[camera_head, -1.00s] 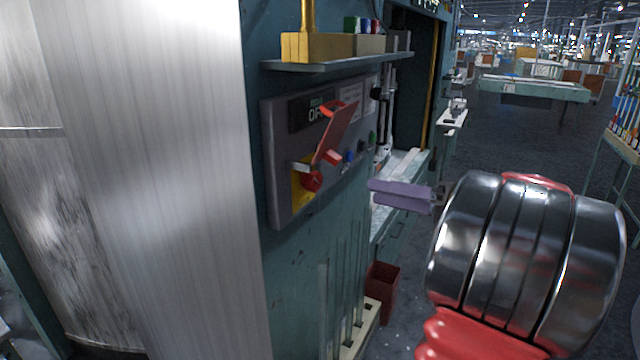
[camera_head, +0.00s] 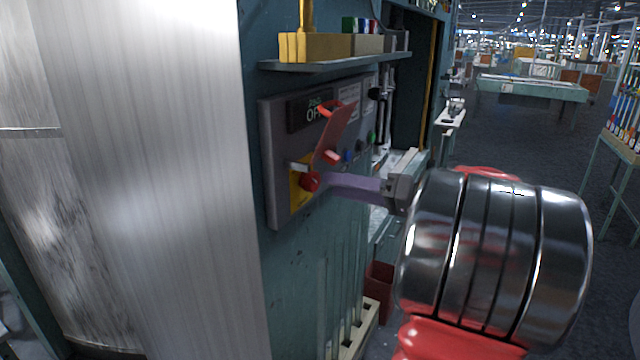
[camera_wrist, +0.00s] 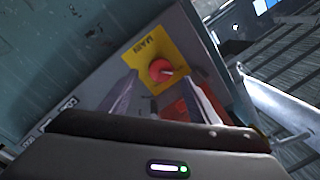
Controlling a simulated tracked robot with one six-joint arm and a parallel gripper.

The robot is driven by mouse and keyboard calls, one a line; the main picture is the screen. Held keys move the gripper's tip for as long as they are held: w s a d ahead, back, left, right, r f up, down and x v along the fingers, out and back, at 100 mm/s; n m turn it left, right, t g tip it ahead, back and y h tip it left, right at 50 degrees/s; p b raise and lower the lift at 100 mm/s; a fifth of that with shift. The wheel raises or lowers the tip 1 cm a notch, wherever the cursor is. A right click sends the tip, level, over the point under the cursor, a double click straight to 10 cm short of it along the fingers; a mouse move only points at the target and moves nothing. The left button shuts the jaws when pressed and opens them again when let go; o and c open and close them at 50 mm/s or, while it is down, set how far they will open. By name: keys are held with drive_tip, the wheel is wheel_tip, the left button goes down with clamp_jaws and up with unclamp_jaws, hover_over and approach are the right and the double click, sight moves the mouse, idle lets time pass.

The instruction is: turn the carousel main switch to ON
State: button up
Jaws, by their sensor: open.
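The carousel main switch is a red rotary knob (camera_head: 310,182) on a yellow plate (camera_head: 296,192), low on the grey control panel (camera_head: 283,160). A display above it (camera_head: 312,112) reads "OFF". In the wrist view the red knob (camera_wrist: 161,70) sits on the yellow plate marked "MAIN" (camera_wrist: 150,48), with a pale mark across its face. My gripper (camera_head: 326,184) is open, its purple fingers pointing at the knob from the right. In the wrist view the fingertips (camera_wrist: 163,84) are spread on either side of and just below the knob. I cannot tell whether they touch it.
A red hinged flap (camera_head: 334,135) sticks out of the panel just above the knob. Blue and green buttons (camera_head: 371,137) are to its right. A shelf (camera_head: 340,62) with a yellow block juts out above. Upright glass tubes stand below in a rack (camera_head: 357,335).

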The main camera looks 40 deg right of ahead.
sight(316, 182)
drive_tip(key=shift+x, duration=2.55)
drive_tip(key=shift+c, duration=0.2)
drive_tip(key=c, duration=1)
